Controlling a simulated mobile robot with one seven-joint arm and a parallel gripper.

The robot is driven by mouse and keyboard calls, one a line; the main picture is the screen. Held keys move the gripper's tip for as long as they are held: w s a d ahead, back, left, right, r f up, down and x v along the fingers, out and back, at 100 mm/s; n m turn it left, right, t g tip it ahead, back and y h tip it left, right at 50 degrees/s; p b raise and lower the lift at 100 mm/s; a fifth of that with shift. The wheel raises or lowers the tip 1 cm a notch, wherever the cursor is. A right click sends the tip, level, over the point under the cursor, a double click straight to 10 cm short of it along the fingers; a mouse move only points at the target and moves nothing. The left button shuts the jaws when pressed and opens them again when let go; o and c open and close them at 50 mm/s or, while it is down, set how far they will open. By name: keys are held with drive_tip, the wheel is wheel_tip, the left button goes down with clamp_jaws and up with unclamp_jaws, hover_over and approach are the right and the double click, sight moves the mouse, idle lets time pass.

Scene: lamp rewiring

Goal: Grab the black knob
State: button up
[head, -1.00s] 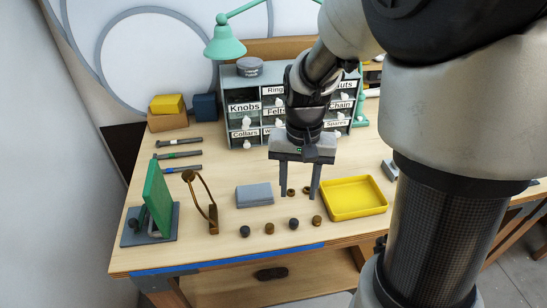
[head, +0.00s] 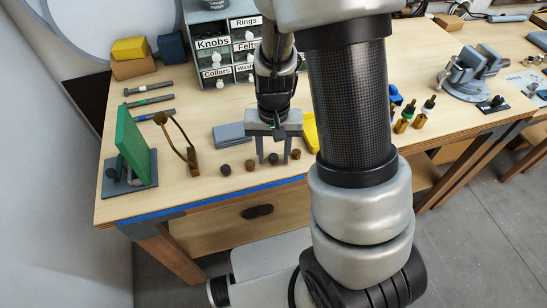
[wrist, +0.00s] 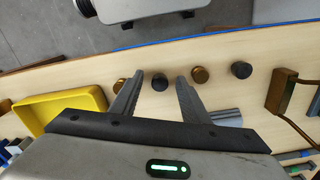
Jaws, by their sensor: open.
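Two black knobs and two brown knobs alternate in a row near the table's front edge. One black knob (head: 273,159) lies between the fingers of my gripper (head: 273,160); in the wrist view this black knob (wrist: 160,84) is between the two fingertips, with space on both sides. The gripper is open, pointing down. How far the fingertips are above the table I cannot tell. The other black knob (head: 225,170) is at the left end of the row. A brown knob (head: 249,166) and another brown knob (head: 296,154) flank the black knob closely.
A grey block (head: 230,137) lies behind the row. A yellow tray (head: 310,132) is to the right, partly hidden by my arm. A brass bent arm (head: 178,140) and an upright green panel (head: 131,145) stand at left. Labelled drawers (head: 220,50) are at the back.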

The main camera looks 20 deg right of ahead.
clamp_jaws()
